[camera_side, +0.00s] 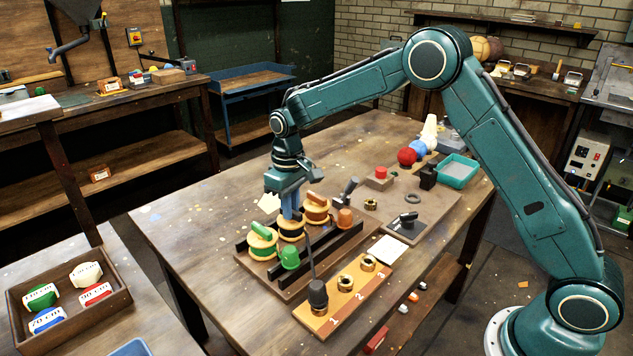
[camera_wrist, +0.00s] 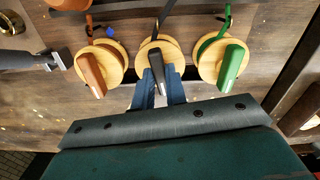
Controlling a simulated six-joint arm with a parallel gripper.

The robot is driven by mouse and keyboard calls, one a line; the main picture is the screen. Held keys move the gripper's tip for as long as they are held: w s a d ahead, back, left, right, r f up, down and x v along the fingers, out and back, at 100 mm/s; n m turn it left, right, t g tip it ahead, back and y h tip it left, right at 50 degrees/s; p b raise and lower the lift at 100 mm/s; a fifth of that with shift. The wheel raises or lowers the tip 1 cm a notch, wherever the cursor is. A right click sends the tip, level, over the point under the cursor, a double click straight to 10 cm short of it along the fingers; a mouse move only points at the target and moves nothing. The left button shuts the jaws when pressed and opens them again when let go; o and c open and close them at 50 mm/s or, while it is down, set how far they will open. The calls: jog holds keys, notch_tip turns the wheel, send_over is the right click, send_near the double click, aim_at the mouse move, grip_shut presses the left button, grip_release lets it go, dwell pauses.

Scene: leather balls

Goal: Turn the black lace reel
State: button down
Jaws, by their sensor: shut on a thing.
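The black lace reel (camera_wrist: 145,50) is the middle of three wooden reels in the wrist view, a pale disc with a black handle (camera_wrist: 158,67) on its face. My gripper (camera_wrist: 158,80) has its blue fingers on either side of that handle, shut on it. In the side view my gripper (camera_side: 290,208) reaches straight down onto the middle reel (camera_side: 291,232), and its fingers hide the handle. The orange-handled reel (camera_wrist: 112,62) is left in the wrist view and the green-handled reel (camera_wrist: 207,62) is right; both stand close beside it.
A numbered board (camera_side: 325,322) with brass pieces and a black-based upright tool (camera_side: 318,295) lies in front. Red (camera_side: 407,156) and blue balls (camera_side: 418,148) and a teal tray (camera_side: 457,170) are farther back.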

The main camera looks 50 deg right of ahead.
jog(key=c, duration=1.4)
grip_release()
jog(key=shift+c, duration=0.2)
jog(key=shift+r, duration=0.2)
notch_tip(320, 180, up, 14)
jog(key=shift+f, duration=0.2)
